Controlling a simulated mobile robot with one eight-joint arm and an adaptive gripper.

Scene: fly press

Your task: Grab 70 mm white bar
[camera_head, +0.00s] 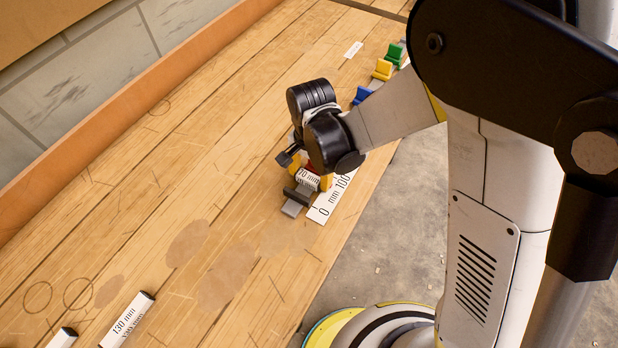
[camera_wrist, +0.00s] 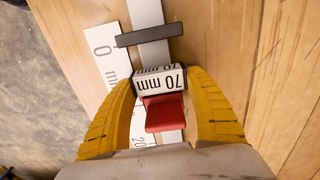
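The white 70 mm bar (camera_wrist: 160,81) lies across a grey rail between a red block (camera_wrist: 164,113) and a dark grey stop (camera_wrist: 149,35). It also shows in the head view (camera_head: 307,180), partly below my wrist. My gripper (camera_wrist: 161,76) has its yellow fingers spread, one beyond each end of the bar. Each fingertip is very close to a bar end, with a thin gap seeming to remain. The gripper is low over the workbench in the head view (camera_head: 309,177).
A white scale strip (camera_head: 333,198) lies beside the rail. Blue (camera_head: 362,95), yellow (camera_head: 383,69) and green (camera_head: 394,53) blocks stand farther along the rail. A 130 mm bar (camera_head: 127,321) and another white bar (camera_head: 62,338) lie at the near left. The bench's left middle is clear.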

